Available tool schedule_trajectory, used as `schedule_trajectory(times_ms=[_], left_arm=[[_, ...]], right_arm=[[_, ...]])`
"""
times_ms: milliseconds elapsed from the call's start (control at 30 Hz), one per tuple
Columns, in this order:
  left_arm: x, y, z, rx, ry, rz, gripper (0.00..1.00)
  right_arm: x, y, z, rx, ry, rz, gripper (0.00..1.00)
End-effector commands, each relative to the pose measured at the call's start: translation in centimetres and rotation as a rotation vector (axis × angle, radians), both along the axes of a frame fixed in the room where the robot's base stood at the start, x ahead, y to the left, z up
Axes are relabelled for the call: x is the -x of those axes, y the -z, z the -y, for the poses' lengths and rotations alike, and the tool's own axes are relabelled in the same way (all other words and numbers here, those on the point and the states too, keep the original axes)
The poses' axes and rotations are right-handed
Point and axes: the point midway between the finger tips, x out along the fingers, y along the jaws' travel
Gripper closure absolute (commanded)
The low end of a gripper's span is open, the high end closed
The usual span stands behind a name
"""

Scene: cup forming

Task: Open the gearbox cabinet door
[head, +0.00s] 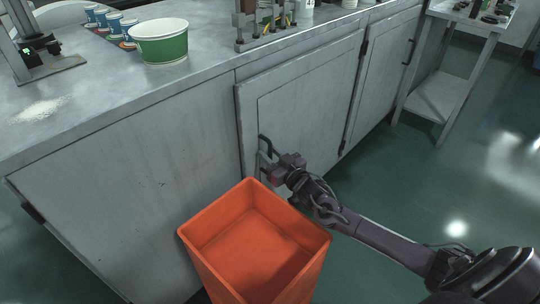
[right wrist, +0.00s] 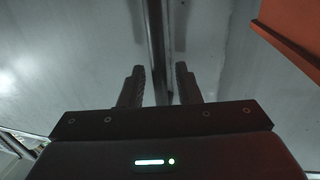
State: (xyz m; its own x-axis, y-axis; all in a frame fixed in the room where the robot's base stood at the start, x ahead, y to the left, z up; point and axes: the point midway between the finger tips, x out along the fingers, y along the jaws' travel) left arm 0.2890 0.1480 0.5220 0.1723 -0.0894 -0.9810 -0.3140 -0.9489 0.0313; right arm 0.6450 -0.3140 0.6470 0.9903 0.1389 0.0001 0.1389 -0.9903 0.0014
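The gearbox cabinet door (head: 305,95) is a grey metal panel in the cabinet front under the worktop. It looks shut in the head view. Its dark handle (head: 265,145) is near the door's left edge. My right gripper (head: 272,168) is at the handle's lower part, which it partly hides. In the right wrist view my right gripper (right wrist: 159,85) has its two fingers apart. The dark handle bar (right wrist: 157,45) runs between them, with gaps showing on both sides. My left gripper is not in view.
An orange bin (head: 250,235) stands on the floor just in front of the cabinet, close to my right gripper; its edge shows in the wrist view (right wrist: 290,45). A green-and-white tub (head: 163,46) and several paper cups stand on the worktop. Green floor (head: 400,190) is clear at the right.

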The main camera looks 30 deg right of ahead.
Motion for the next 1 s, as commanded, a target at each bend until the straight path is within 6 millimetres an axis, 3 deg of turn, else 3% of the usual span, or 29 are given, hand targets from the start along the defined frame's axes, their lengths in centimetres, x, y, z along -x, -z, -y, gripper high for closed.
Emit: schedule_trajectory(times_ms=[300, 533, 1000], left_arm=[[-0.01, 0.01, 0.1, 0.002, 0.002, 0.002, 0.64], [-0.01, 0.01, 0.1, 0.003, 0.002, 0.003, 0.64], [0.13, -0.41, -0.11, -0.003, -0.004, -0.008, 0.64]], right_arm=[[-0.27, -0.02, -0.05, 0.0, 0.0, 0.0, 0.71], [-0.26, -0.02, -0.04, 0.0, 0.0, 0.0, 1.0], [0.67, -0.05, 0.38, 0.002, -0.021, -0.003, 1.0]])
